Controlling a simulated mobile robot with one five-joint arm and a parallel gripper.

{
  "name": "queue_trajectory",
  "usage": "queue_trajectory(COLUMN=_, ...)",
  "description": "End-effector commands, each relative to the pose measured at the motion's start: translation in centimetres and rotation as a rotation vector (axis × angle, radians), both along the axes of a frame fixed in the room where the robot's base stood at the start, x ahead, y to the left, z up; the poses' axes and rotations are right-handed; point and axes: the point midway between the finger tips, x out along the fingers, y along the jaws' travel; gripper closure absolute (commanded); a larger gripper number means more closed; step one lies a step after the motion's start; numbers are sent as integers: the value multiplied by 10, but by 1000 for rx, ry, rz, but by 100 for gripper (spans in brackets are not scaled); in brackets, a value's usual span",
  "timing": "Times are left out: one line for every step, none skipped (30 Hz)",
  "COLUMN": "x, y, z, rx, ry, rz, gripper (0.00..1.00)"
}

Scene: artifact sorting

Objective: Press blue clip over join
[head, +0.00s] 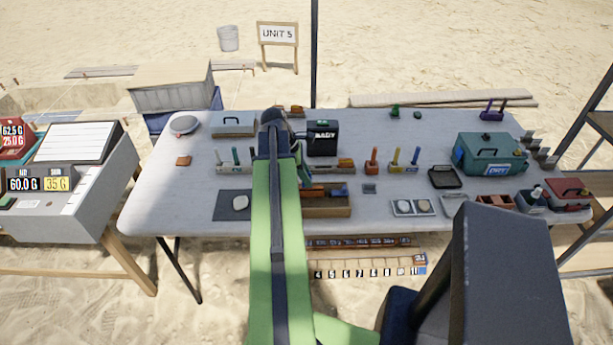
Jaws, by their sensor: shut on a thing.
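My green arm reaches over the white table (190,205) and bends down at its dark wrist. My gripper (305,182) is at the left part of a brown wooden tray (325,208), partly hidden behind my arm. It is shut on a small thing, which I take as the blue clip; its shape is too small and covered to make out. Reddish-orange pieces (338,191) lie along the tray, right beside the fingertips. The join itself cannot be made out, nor whether the clip touches it.
A black box (322,138) stands behind the gripper. Racks with coloured pegs (237,168) stand left and right. A dark mat with a pale stone (240,203) lies left of my arm. A teal case (488,153) stands at the right. The table's left front is clear.

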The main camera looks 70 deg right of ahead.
Motion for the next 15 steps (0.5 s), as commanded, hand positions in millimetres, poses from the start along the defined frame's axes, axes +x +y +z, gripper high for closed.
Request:
queue_trajectory(x=0, y=0, z=-1, rx=0, ry=0, rz=0, gripper=100)
queue_trajectory(x=0, y=0, z=-1, rx=0, ry=0, rz=0, gripper=100)
queue_trajectory(x=-1, y=0, z=-2, rx=0, ry=0, rz=-1, gripper=100)
queue_trajectory(x=-1, y=0, z=-3, rx=0, ry=0, rz=-1, gripper=100)
queue_trajectory(x=-1, y=0, z=-4, rx=1, ry=0, rz=-1, gripper=100)
queue_trajectory(x=-1, y=0, z=-5, rx=0, ry=0, rz=-1, gripper=100)
queue_trajectory(x=-1, y=0, z=-6, rx=0, ry=0, rz=-1, gripper=100)
queue_trajectory(x=-1, y=0, z=-6, rx=0, ry=0, rz=-1, gripper=100)
queue_trajectory(x=-1, y=0, z=-7, rx=0, ry=0, rz=-1, gripper=100)
queue_trajectory(x=-1, y=0, z=-8, rx=0, ry=0, rz=-1, gripper=100)
queue_trajectory(x=-1, y=0, z=-9, rx=0, ry=0, rz=-1, gripper=100)
queue_trajectory(x=-1, y=0, z=-10, rx=0, ry=0, rz=-1, gripper=100)
queue_trajectory(x=-1, y=0, z=-11, rx=0, ry=0, rz=-1, gripper=100)
queue_trajectory(x=-1, y=0, z=-11, rx=0, ry=0, rz=-1, gripper=100)
queue_trajectory(x=-1, y=0, z=-12, rx=0, ry=0, rz=-1, gripper=100)
